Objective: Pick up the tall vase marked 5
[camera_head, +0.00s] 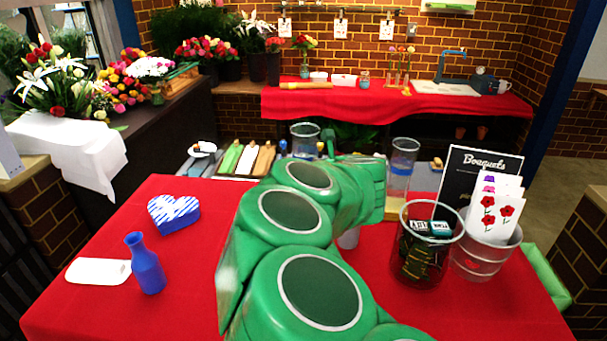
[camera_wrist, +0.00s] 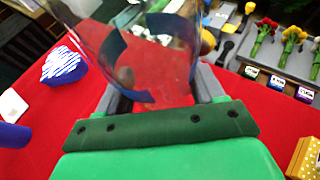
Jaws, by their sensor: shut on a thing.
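A clear glass vase with a blue band (camera_head: 305,140) shows just beyond my green arm in the head view. Clear glass with blue bands (camera_wrist: 110,52) fills the space between my fingers in the wrist view. My gripper (camera_wrist: 160,88) is shut on this glass; the fingers sit on either side of it. Its lower part is hidden by my arm in the head view, and I cannot read a number on it. Another tall clear vase with a blue band (camera_head: 402,168) stands to the right of my arm.
A large glass (camera_head: 420,262) and a bucket with cards (camera_head: 483,258) stand right, before a black sign (camera_head: 470,165).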

